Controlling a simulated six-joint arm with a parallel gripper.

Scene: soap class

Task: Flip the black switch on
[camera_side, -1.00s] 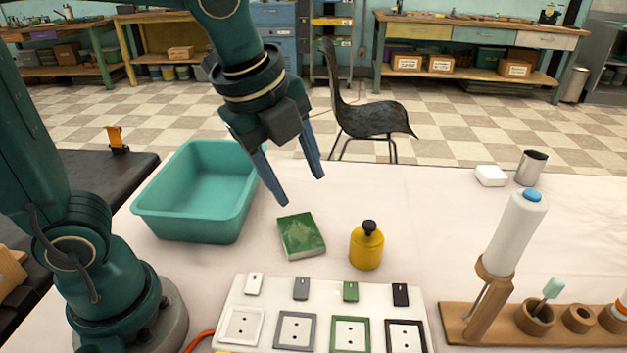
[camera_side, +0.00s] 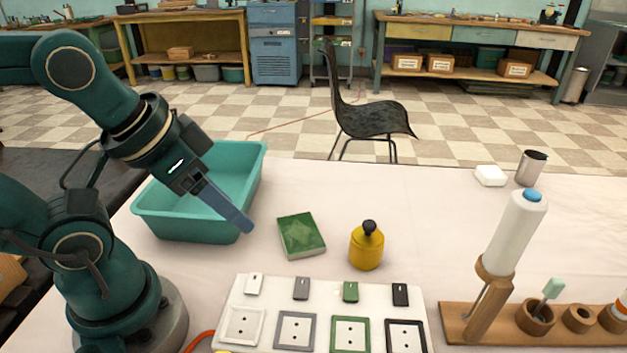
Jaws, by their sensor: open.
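The black switch (camera_side: 400,294) is at the right end of a row of switches on the white panel (camera_side: 325,293) at the front of the table. A black-framed socket (camera_side: 405,336) is below it. To its left are a green switch (camera_side: 350,291), a grey switch (camera_side: 301,288) and a white switch (camera_side: 254,284). My gripper (camera_side: 240,224) is open and empty, in front of the teal basin's right side. It is up and to the left of the panel, well apart from the black switch. One finger hides most of the other.
A green box (camera_side: 301,236) and a yellow bottle (camera_side: 366,247) with a black top stand behind the panel. The teal basin (camera_side: 160,222) is at left. A wooden rack (camera_side: 555,336) with a white bottle (camera_side: 514,232) stands at right.

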